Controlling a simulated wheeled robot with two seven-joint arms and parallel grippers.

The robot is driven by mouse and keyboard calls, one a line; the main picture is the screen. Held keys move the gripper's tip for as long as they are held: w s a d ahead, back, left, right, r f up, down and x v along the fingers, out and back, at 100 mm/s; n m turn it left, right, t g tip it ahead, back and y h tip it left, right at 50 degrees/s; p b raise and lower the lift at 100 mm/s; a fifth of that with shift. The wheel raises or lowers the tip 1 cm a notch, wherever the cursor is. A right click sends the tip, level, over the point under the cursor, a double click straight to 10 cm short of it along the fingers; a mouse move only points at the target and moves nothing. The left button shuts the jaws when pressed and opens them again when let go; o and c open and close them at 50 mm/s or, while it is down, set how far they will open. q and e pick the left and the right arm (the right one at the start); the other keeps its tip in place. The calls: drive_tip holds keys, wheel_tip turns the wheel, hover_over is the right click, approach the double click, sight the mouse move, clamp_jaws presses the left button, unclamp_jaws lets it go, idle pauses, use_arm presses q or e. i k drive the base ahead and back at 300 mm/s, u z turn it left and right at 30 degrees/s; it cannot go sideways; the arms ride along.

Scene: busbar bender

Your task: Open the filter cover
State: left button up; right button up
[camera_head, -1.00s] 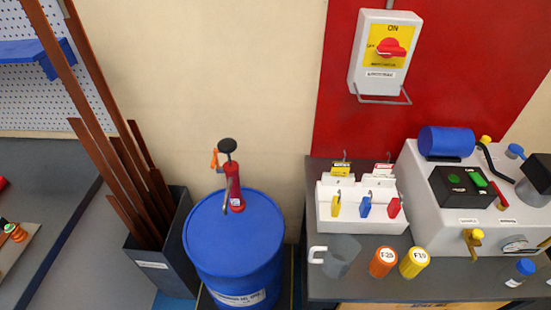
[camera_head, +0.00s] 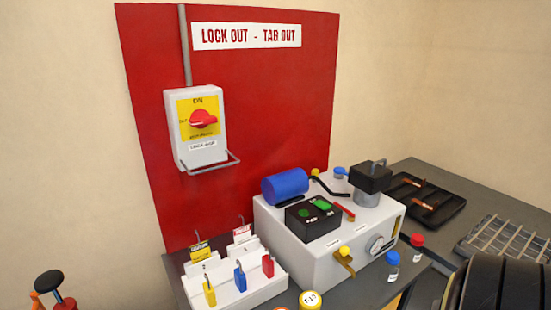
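A white hydraulic unit (camera_head: 290,247) stands on the grey bench below the red lockout board. On its top are a blue motor (camera_head: 285,186), a black box with green buttons (camera_head: 312,218), and at the back right a grey cylinder with a black square top and a wire-like handle (camera_head: 370,177). I cannot tell for sure which part is the filter cover; no part is labelled so. A small blue cap (camera_head: 340,171) and a yellow cap (camera_head: 315,172) also sit on the unit's top.
A switch box (camera_head: 197,130) with a red knob hangs on the red board (camera_head: 270,110). A white padlock rack (camera_head: 250,290) stands front left of the unit. Small blue-capped (camera_head: 392,266) and red-capped (camera_head: 416,248) bottles stand to its right. A dark tray (camera_head: 435,214) and a wire rack (camera_head: 500,240) lie farther right.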

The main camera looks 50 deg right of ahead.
sight(371, 177)
drive_tip(key=z, duration=0.35)
drive_tip(key=k, duration=0.45)
drive_tip(key=z, duration=1.6)
drive_tip(key=i, duration=0.5)
